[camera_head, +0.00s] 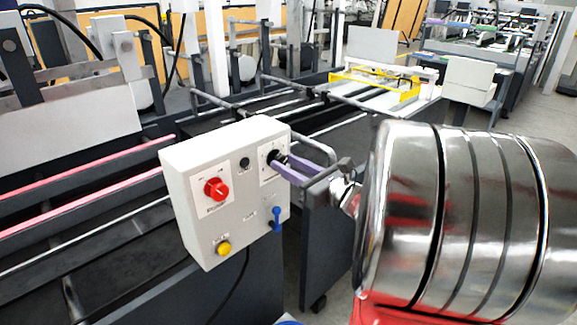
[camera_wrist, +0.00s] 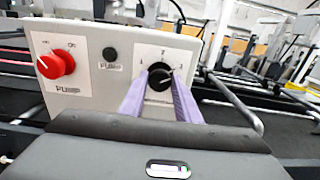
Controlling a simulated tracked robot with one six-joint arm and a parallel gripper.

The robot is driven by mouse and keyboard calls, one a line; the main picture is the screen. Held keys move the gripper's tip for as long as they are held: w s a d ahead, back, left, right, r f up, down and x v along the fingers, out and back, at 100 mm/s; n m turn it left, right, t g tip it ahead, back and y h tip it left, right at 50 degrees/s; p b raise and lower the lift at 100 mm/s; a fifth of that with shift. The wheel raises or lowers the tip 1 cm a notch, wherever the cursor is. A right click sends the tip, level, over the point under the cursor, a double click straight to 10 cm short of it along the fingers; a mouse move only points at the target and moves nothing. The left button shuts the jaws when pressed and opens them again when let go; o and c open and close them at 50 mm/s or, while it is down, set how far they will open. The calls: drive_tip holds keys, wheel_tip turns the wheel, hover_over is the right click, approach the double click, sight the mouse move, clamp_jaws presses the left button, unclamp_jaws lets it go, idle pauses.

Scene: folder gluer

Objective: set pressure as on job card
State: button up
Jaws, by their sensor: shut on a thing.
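A white control box (camera_head: 190,168) stands at the front of the machine. Its black selector knob (camera_wrist: 160,77) sits on a white plate with marks around it, of which 2 and 3 can be read. My gripper (camera_head: 279,160) has purple fingers and is shut on this knob; the fingers (camera_wrist: 161,88) lie on either side of it in the wrist view. The knob's pointer is too small to read surely. A red knob (camera_head: 216,189) sits on the box's left, also seen in the wrist view (camera_wrist: 55,64). No job card can be made out.
A small black button (camera_head: 244,163), a blue lever (camera_head: 276,219) and a yellow button (camera_head: 224,248) are on the same panel. A metal rail (camera_head: 315,150) runs beside the box close to my gripper. Dark belts and pink-edged rails lie behind and left.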

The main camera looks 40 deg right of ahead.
drive_tip(key=o, duration=1)
drive_tip(key=shift+s, duration=0.1)
drive_tip(key=shift+s+d, duration=0.3)
drive_tip(key=shift+s, duration=1.95)
drive_tip(key=shift+s+d, duration=0.35)
drive_tip(key=shift+s, duration=1.9)
drive_tip(key=shift+s+d, duration=0.3)
drive_tip(key=shift+s, duration=1.95)
